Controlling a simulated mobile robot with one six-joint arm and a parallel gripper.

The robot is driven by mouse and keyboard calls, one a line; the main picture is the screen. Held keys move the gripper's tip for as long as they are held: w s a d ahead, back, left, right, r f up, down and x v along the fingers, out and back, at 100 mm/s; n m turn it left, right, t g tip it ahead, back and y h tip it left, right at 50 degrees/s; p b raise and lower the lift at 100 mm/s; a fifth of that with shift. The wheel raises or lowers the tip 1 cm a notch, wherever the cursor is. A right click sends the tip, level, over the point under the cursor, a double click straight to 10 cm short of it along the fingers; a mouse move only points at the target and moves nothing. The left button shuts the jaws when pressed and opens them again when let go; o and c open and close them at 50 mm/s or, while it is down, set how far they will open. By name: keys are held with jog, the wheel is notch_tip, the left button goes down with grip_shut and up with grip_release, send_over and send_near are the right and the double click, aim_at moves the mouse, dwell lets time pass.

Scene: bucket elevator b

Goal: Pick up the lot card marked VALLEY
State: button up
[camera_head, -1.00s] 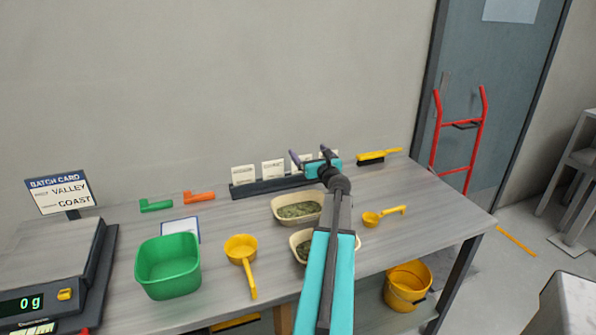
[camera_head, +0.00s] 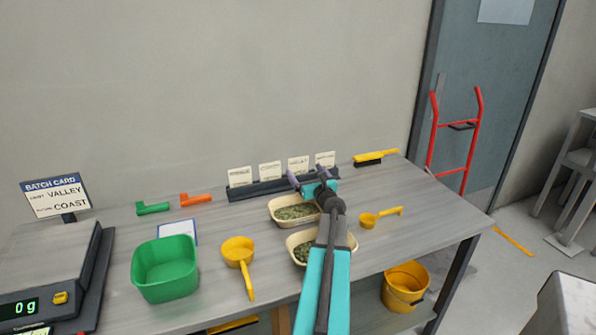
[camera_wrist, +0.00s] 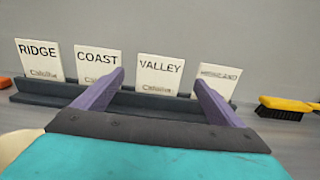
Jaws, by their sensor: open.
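The VALLEY lot card (camera_wrist: 160,72) stands upright in the dark card rack (camera_wrist: 145,99), third from the left in the wrist view. It is white with black print. In the head view the same card (camera_head: 298,163) shows above my gripper (camera_head: 307,177). In the wrist view the two purple fingers of my gripper (camera_wrist: 158,80) are apart, with the VALLEY card seen between them. Nothing is held. The fingers appear to be in front of the rack; the exact gap to the card is hard to tell.
The RIDGE card (camera_wrist: 39,60) and COAST card (camera_wrist: 98,62) stand left of it; a card with smaller print (camera_wrist: 218,77) stands right, partly behind a finger. A yellow brush (camera_head: 376,157) lies right of the rack. Beige trays (camera_head: 293,210) sit below my arm.

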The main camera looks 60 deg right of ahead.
aim_at(299, 164)
jog(key=shift+w+d, duration=0.25)
jog(key=shift+w+d+f, duration=0.1)
jog(key=shift+w+d, duration=0.05)
jog(key=shift+w, duration=0.1)
jog(key=shift+p+x, duration=0.8)
jog(key=shift+x, duration=2.3)
jog(key=c, duration=1)
